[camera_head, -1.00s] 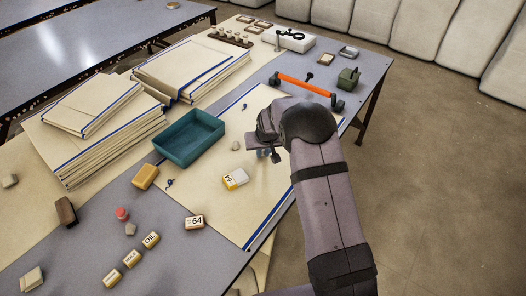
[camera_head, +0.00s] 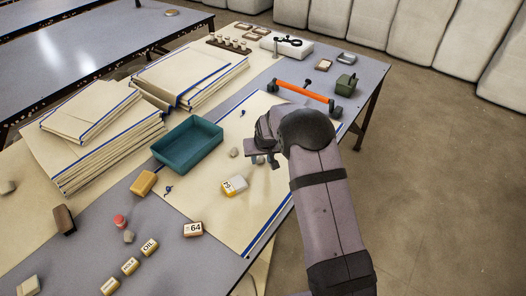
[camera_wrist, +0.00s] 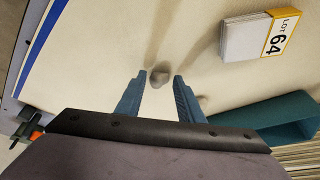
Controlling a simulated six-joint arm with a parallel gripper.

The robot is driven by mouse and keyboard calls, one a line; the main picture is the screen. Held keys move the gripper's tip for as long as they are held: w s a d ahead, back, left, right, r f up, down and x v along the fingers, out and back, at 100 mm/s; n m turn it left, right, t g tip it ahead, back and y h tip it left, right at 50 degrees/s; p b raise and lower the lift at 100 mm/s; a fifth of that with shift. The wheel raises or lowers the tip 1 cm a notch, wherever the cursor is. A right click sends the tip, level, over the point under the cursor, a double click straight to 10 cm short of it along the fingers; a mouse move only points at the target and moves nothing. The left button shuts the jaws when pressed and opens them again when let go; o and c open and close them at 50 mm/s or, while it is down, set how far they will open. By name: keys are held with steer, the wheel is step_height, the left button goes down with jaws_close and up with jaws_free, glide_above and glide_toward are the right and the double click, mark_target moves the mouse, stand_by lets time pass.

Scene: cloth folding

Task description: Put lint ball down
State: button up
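In the wrist view, a small grey lint ball (camera_wrist: 160,75) sits between my gripper's (camera_wrist: 160,76) two teal fingertips. A gap shows on both sides of it, so the fingers are open and not clamped on it. It appears to rest on the cream cloth (camera_wrist: 105,50). In the head view, my gripper (camera_head: 264,160) is low over the cloth (camera_head: 215,205), and my arm hides the spot between the fingers. A grey lump (camera_head: 234,152) lies on the cloth just left of the gripper; I cannot tell whether it is the same ball.
A teal tray (camera_head: 188,162) stands left of the gripper. A yellow-and-white labelled block (camera_head: 235,186) lies on the cloth nearby. An orange-handled tool (camera_head: 307,93) lies at the cloth's far end. Folded stacks (camera_head: 110,150) fill the left.

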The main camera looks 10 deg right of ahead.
steer(key=b+v, duration=0.1)
steer(key=v, duration=1.1)
steer(key=s+d+f+g, duration=0.1)
steer(key=s+g, duration=0.1)
steer(key=s, duration=1.4)
steer(key=s+d+f+g, duration=0.1)
steer(key=s+g, duration=0.1)
steer(key=s, duration=1.4)
steer(key=shift+d+g, duration=0.3)
steer(key=shift+d, duration=0.1)
steer(key=shift+o, duration=1.1)
steer(key=shift+s+f, duration=0.15)
steer(key=shift+s, duration=0.05)
